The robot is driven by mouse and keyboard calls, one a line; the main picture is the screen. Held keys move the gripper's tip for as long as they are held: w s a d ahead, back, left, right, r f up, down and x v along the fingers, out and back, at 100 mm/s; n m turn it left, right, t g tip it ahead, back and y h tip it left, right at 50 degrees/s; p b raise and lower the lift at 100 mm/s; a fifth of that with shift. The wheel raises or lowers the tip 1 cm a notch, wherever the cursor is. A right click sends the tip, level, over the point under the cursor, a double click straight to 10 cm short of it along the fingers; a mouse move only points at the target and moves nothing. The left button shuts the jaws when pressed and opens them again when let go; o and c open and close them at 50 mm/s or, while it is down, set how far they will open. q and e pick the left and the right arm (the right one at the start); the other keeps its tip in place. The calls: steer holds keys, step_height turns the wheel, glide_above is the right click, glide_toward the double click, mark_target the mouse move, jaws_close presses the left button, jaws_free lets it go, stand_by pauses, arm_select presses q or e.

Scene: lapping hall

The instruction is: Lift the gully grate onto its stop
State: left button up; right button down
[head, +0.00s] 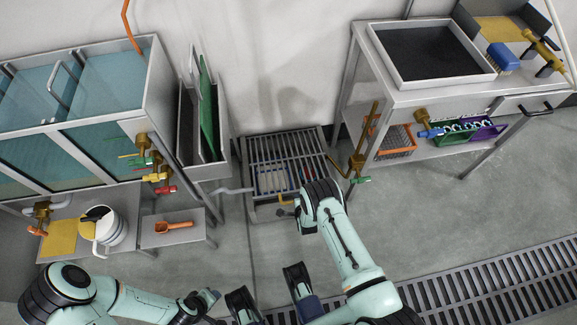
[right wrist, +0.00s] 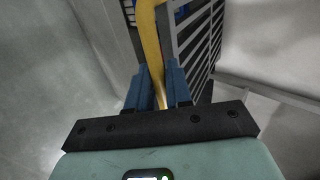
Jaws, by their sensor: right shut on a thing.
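The gully grate (head: 290,150) is a grey barred panel in the floor gully, between the tank stand and the right bench, in the head view. Its bars also show close up in the right wrist view (right wrist: 201,40). A yellow handle (right wrist: 150,38) runs beside the bars there. My right gripper (right wrist: 157,88) is shut on this handle, blue fingers on either side of it. In the head view my right wrist hides part of the grate's near right corner. I cannot make out the stop or how far the grate is tilted. My left gripper (head: 207,299) is low at left, away from the grate; its jaws are unclear.
A glass-sided tank (head: 95,90) with coloured valves stands left. A low shelf (head: 190,238) holds a white jug (head: 110,230) and an orange scoop (head: 174,227). The bench (head: 390,85) stands right, with a brass pipe beside the gully. A slotted drain (head: 470,285) crosses the floor.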

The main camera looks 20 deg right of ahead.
steer(key=shift+w+d+r, duration=0.1)
steer(key=shift+w+r, duration=0.1)
steer(key=shift+r, duration=0.05)
steer(key=shift+w+d+r+p, duration=0.1)
steer(key=shift+w+r+p, duration=0.25)
steer(key=shift+r, duration=0.5)
steer(key=shift+w+d+r+p, duration=0.1)
steer(key=shift+w+r+p, duration=0.15)
steer(key=shift+r+p, duration=0.45)
steer(key=shift+w+r+p, duration=0.2)
steer(key=shift+w+r, duration=0.1)
steer(key=shift+r, duration=0.75)
steer(key=r, duration=0.1)
steer(key=w+r+p, duration=0.1)
steer(key=r, duration=0.1)
steer(key=w+r, duration=0.1)
steer(key=shift+d+r+p, duration=0.25)
steer(key=shift+r+p, duration=0.1)
steer(key=shift+p, duration=0.05)
steer(key=shift+w, duration=0.1)
steer(key=w+r, duration=0.2)
steer(key=r, duration=0.1)
steer(key=w+r+p, duration=0.1)
steer(key=shift+d+r, duration=0.3)
steer(key=shift+d, duration=0.05)
